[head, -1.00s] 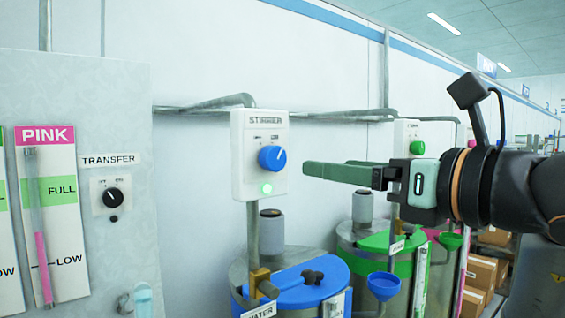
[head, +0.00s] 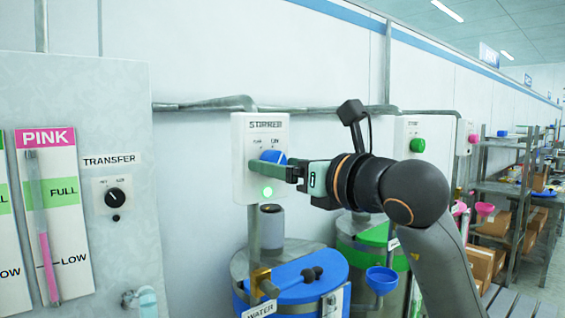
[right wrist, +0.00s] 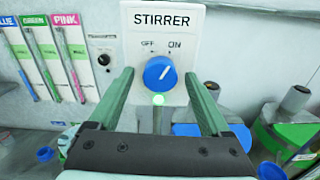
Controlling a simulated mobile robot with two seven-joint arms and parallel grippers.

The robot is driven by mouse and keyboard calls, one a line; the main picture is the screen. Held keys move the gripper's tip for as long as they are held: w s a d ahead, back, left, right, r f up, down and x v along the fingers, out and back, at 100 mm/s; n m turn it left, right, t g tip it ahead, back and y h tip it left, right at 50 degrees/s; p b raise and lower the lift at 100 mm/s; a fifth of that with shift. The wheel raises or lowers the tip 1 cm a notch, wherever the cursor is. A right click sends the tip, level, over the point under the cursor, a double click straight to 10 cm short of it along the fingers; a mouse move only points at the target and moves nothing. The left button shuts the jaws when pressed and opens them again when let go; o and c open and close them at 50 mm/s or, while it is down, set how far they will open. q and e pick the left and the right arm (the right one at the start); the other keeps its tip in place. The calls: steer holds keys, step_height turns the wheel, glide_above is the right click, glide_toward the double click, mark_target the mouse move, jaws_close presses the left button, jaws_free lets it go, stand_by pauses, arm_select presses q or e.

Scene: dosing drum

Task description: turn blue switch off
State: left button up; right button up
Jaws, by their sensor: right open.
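The blue switch is a round blue knob on a white STIRRER box (head: 241,140). In the head view the knob (head: 272,156) is partly hidden behind my fingers. In the right wrist view the knob (right wrist: 160,73) shows whole, its white mark pointing up and right toward ON. A green lamp (head: 267,192) glows below it. My right gripper (head: 262,170) is open at the box. In the right wrist view its green fingers (right wrist: 159,77) stand either side of the knob, with a gap on each side. My left gripper is not in view.
A grey panel with a black TRANSFER knob (head: 115,198) and level gauges stands at the left. A blue-lidded drum (head: 290,290) stands below the box, with a pipe (head: 254,235) between. A green-lidded drum (head: 372,238) and another box with a green knob (head: 417,145) are to the right.

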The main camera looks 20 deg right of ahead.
steer(key=shift+c, duration=0.2)
jaws_close()
stand_by(0.4)
